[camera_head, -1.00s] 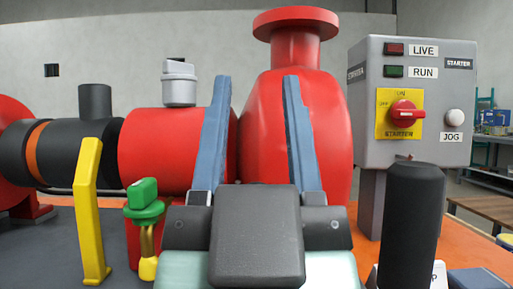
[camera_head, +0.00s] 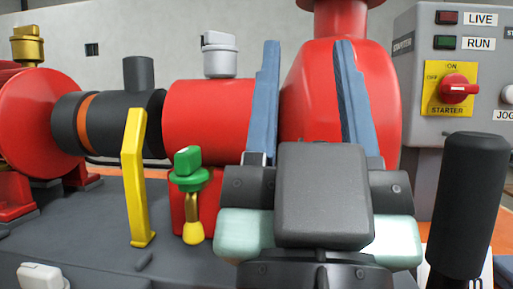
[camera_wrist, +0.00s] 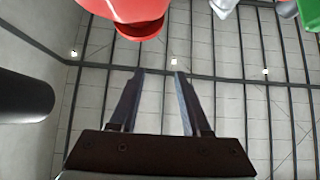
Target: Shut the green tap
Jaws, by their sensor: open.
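The green tap (camera_head: 188,178) stands in front of the red pump body, left of my gripper in the head view. It has a green block-shaped handle on a round green collar, with a yellow-brass stem and bulb below. A green part shows at the top right corner of the wrist view (camera_wrist: 309,12), probably the same tap. My gripper (camera_head: 305,45) points upward with its two blue-grey fingers apart and nothing between them. It is in front of the red pump casing, apart from the tap. In the wrist view the fingers (camera_wrist: 158,75) are also spread and empty.
A yellow bracket (camera_head: 134,180) stands left of the tap. A grey starter box (camera_head: 420,75) with a red knob is at the right, behind a black cylinder (camera_head: 468,205). The red pump casing (camera_head: 305,100) rises behind my gripper. The dark skid deck is mostly clear at the lower left.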

